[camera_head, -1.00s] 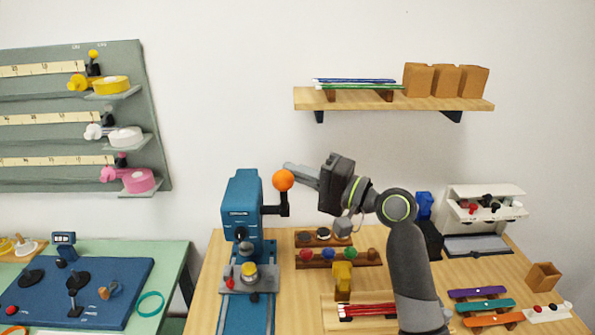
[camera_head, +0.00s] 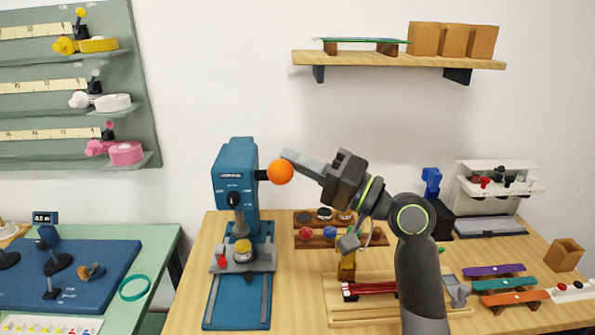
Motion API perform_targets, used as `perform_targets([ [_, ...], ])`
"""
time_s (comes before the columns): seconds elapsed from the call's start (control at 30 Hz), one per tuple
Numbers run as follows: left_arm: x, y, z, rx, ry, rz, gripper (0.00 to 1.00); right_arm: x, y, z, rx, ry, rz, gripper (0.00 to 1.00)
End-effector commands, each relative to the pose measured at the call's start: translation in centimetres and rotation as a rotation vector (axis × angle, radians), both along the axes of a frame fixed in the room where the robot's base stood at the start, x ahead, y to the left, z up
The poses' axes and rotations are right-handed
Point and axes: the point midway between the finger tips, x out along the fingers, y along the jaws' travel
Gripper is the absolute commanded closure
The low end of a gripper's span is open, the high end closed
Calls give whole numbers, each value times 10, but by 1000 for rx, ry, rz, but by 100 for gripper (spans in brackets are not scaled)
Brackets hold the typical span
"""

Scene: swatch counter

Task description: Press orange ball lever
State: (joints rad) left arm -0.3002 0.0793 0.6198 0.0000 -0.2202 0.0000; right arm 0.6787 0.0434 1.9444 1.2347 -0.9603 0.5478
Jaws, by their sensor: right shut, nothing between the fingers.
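The orange ball (camera_head: 280,172) is the knob of a short dark lever (camera_head: 262,175) on the right side of the blue press (camera_head: 236,180). The lever sticks out roughly level, with the ball at about the height of its pivot. My right gripper (camera_head: 289,156) is shut and empty, its fingertips at the top of the ball; they appear to touch it. A yellow-topped piece (camera_head: 243,247) sits on the press's grey plate under the grey spindle (camera_head: 239,222). My left gripper is out of view.
A wooden rack of coloured knobs (camera_head: 322,240) and a yellow piece (camera_head: 346,270) are right of the press, below my right arm. A wall shelf (camera_head: 400,60) hangs above.

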Motion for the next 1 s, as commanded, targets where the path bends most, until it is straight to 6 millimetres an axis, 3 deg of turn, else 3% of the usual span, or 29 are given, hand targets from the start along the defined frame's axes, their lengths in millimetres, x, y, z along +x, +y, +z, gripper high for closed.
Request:
perform_targets([
  [0.03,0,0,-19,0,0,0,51,-3,0,-14,0,-24,1,100],
  [0.1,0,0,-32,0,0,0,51,-7,0,-20,-1,-58,1,100],
  [0.5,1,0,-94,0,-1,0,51,-21,0,-46,-2,-217,1,100],
  [1.0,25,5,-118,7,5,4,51,-29,0,-65,-2,-331,1,100],
])
